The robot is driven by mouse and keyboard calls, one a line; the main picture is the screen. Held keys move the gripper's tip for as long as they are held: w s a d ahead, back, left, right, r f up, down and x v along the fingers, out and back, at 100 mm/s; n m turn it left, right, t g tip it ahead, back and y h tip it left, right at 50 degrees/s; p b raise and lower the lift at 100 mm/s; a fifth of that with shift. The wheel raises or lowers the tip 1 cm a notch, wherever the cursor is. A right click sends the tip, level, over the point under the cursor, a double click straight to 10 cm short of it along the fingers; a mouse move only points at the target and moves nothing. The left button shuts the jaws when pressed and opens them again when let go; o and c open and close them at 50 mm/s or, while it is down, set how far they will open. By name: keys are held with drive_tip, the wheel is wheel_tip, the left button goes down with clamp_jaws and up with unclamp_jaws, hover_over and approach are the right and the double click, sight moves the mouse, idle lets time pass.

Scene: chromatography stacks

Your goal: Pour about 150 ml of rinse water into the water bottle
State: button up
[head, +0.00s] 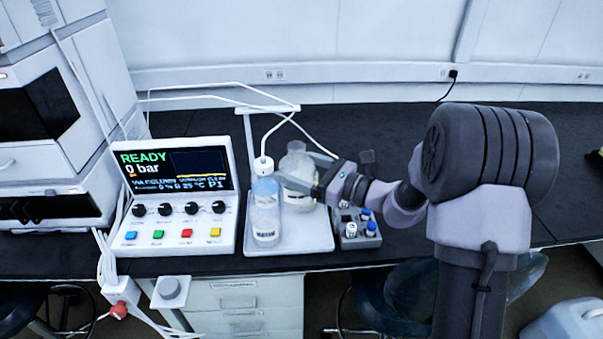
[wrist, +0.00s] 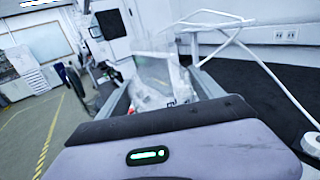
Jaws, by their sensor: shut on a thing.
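A clear bottle with a bluish upper part (head: 265,215), likely the water bottle, stands upright on a white tray (head: 290,243). My gripper (head: 312,190) comes from the right and is shut on this clear vessel. In the wrist view the clear vessel (wrist: 158,75) is between the two fingers of my gripper (wrist: 165,88). The liquid level inside it cannot be told.
A control box (head: 178,190) with a READY screen stands left of the tray. A thin white stand (head: 247,140) and tubes rise behind the bottles. A small rack (head: 357,232) of vials is right of the tray.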

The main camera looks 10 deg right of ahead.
drive_tip(key=shift+w+d+f+b, duration=0.15)
drive_tip(key=shift+w+f+b, duration=0.2)
drive_tip(key=shift+f, duration=0.4)
drive_tip(key=shift+s+a+f, duration=0.1)
drive_tip(key=shift+a+f, duration=0.05)
drive_tip(key=shift+a, duration=0.05)
drive_tip(key=shift+a+f+n+g+h, duration=0.35)
drive_tip(key=shift+f+n+g+h, duration=0.25)
drive_tip(key=shift+f, duration=0.25)
drive_tip(key=shift+a+f, duration=0.1)
drive_tip(key=shift+a+r+n+h, duration=0.1)
drive_tip(key=shift+r+n+h, duration=0.2)
drive_tip(key=shift+h, duration=0.3)
drive_tip(key=shift+a+r+g+h, duration=0.1)
drive_tip(key=shift+a+g+h, duration=0.2)
drive_tip(key=shift+h, duration=0.1)
drive_tip(key=shift+d, duration=0.1)
